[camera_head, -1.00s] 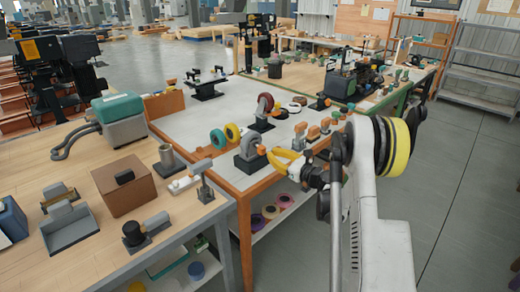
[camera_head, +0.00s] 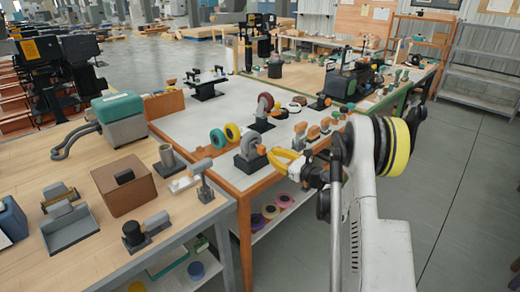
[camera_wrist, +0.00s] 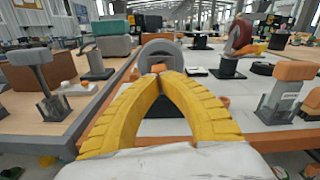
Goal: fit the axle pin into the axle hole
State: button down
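My gripper (camera_wrist: 158,76), with yellow fingers, has its tips together at a small orange piece, which I take to be the head of the axle pin (camera_wrist: 158,68). The pin's shank is hidden. In the head view, my gripper (camera_head: 272,155) is at the front right of the grey wheel (camera_head: 249,143) on a dark stand, near the front edge of the white-topped table. The orange piece shows there (camera_head: 261,149), close against the wheel. In the wrist view, the wheel (camera_wrist: 160,47) rises just beyond the fingertips. The axle hole is hidden, so I cannot tell whether the pin is in it.
Green (camera_head: 217,139) and yellow (camera_head: 232,132) wheels stand left of the grey one. A red wheel on a stand (camera_head: 264,106) is behind. Orange-topped stands (camera_head: 300,129) line the right side. A wooden bench with a brown box (camera_head: 124,186) is at left.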

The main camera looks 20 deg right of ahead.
aim_at(265, 150)
jog(key=shift+b+x, duration=0.4)
jog(key=shift+x, duration=2.1)
jog(key=shift+s, duration=0.15)
dwell(0.5)
jog(key=shift+b+v, duration=0.55)
jog(key=shift+v, duration=1.85)
